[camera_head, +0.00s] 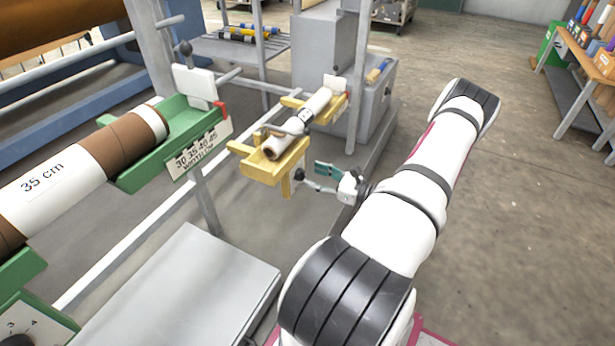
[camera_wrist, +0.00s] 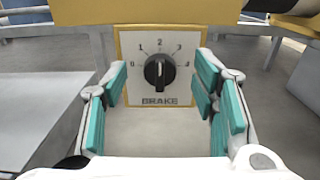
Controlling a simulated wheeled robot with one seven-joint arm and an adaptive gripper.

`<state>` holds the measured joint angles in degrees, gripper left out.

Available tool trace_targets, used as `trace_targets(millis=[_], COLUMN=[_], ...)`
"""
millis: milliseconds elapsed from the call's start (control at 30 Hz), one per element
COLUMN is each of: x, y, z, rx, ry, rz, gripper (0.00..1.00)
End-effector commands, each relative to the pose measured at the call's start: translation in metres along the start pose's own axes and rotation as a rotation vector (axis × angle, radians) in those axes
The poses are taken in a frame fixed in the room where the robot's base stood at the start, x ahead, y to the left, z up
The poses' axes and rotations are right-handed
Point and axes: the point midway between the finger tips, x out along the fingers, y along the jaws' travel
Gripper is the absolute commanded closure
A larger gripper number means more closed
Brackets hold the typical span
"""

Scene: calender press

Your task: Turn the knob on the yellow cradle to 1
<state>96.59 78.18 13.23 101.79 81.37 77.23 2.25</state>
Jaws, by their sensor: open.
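The yellow cradle (camera_head: 255,172) holds a short white and brown roll (camera_head: 300,122) in the head view. In the wrist view a square plate marked BRAKE (camera_wrist: 130,88) with a yellow edge carries a black knob (camera_wrist: 158,73). Numbers 0 to 4 run around the knob from left over the top to right. The knob's pale mark looks to be near the top, about at 2. My gripper (camera_wrist: 162,98) is open with teal pads on either side of the plate, apart from the knob.
A green cradle (camera_head: 135,172) with a long brown and white roll marked 35 cm (camera_head: 60,185) is at left. Grey frame posts (camera_head: 352,80) and a grey table top (camera_head: 180,290) stand near. Open floor (camera_head: 520,200) lies to the right.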

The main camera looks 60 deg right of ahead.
Motion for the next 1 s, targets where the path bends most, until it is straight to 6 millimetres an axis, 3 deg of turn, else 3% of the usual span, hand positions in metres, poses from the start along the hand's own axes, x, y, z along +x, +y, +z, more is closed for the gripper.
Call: trace_targets(millis=[233, 600, 833, 1000], x=[0.028, 0.032, 0.032, 0.032], y=[0.000, 0.000, 0.001, 0.001], z=[-0.001, 0.000, 0.000, 0.000], rx=[0.000, 0.000, 0.000, -0.002], ry=[0.000, 0.000, 0.000, 0.000], rz=[0.000, 0.000, 0.001, 0.002], gripper=[0.46, 0.46, 0.97, 0.97])
